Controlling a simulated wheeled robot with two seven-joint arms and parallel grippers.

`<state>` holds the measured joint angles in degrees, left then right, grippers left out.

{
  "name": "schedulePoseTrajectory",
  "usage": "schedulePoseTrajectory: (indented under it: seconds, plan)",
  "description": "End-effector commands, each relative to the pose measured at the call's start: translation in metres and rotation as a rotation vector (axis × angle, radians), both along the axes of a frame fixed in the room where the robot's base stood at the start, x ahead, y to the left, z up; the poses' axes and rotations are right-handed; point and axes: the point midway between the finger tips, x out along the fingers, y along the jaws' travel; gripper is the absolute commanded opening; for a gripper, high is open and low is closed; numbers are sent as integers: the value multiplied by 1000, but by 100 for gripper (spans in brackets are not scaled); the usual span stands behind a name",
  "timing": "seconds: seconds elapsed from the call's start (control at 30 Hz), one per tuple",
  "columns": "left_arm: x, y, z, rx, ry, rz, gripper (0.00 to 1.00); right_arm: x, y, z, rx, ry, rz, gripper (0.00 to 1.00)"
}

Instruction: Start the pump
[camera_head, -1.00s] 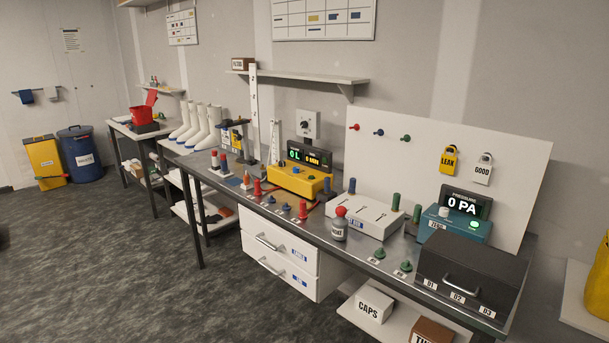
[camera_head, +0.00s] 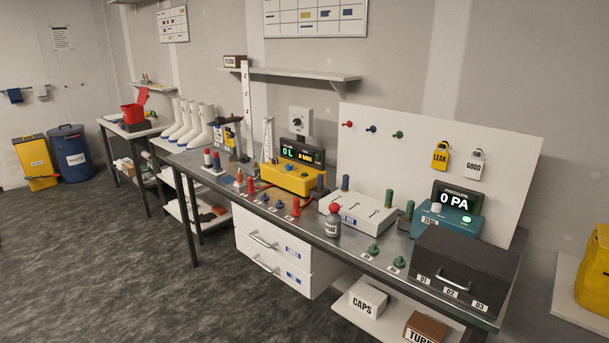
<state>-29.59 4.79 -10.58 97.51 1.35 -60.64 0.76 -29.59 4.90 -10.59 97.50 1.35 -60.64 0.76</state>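The yellow pump unit (camera_head: 293,176) stands on the metal bench near its middle. Its dark display (camera_head: 302,154) reads "0 L" and "0 MIN" in lit digits. Small coloured buttons or knobs show on its front, too small to tell apart. A grey wall box with a dark knob (camera_head: 300,121) is mounted above it. A teal pressure unit (camera_head: 447,222) with a lit green button stands to the right, its display (camera_head: 457,201) reading "0 PA". Neither of my grippers is in view.
A dark case (camera_head: 465,265) stands at the bench's right end. A grey bottle with a red top (camera_head: 333,220), a white box (camera_head: 357,212) and several coloured fittings crowd the bench. White drawers (camera_head: 272,250) hang below. The floor (camera_head: 130,260) in front is clear.

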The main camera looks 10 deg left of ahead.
Motion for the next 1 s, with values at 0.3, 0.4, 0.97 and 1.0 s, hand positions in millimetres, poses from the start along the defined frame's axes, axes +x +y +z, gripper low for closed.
schedulePoseTrajectory:
  seconds: [0.3,0.4,0.97,1.0]
  plan:
    - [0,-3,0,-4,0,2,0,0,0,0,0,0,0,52]
    - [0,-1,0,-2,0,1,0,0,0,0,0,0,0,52]
    - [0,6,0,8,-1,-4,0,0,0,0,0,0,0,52]
    - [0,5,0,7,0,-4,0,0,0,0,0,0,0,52]
